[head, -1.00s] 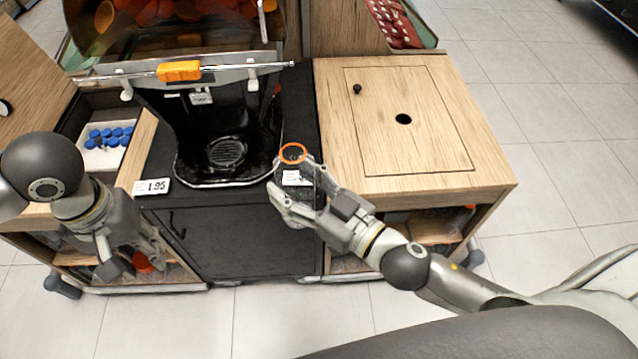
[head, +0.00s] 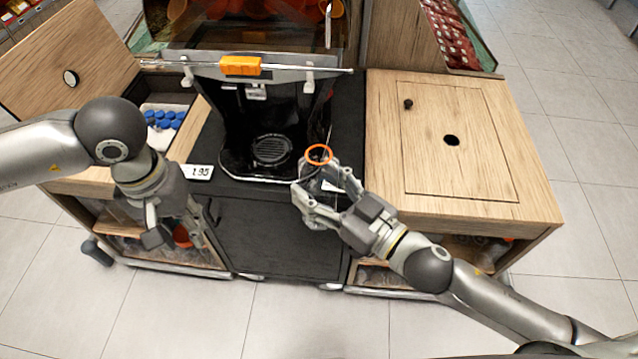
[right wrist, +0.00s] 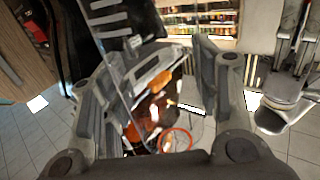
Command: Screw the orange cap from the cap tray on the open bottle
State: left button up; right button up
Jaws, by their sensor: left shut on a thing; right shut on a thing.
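My right gripper (head: 322,200) is shut on a clear bottle (head: 320,178) with an orange ring (head: 319,154) round its top. It holds the bottle upright or nearly so, in front of the juicer. The ring also shows in the right wrist view (right wrist: 175,140), where the clear bottle lies between the fingers. The cap tray (head: 150,140) sits in the left counter and holds several blue caps (head: 164,119); I see no orange cap in it. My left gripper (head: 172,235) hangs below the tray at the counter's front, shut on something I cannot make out.
The black juicer (head: 270,150) stands between the arms, with an orange clip (head: 240,66) on its front. A price tag (head: 198,172) lies on the counter edge at left. The wooden top (head: 455,150) at right is clear. The floor in front is free.

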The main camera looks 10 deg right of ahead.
pick_arm(q)
jog(key=w+d+r+m, duration=0.2)
jog(key=w+d+r, duration=0.4)
jog(key=d+r, duration=0.35)
notch_tip(320, 180, up, 10)
jog(key=m, duration=0.2)
send_over(319, 147)
jog(key=shift+f, duration=2)
jog(key=shift+f, duration=0.9)
jog(key=shift+f, duration=0.5)
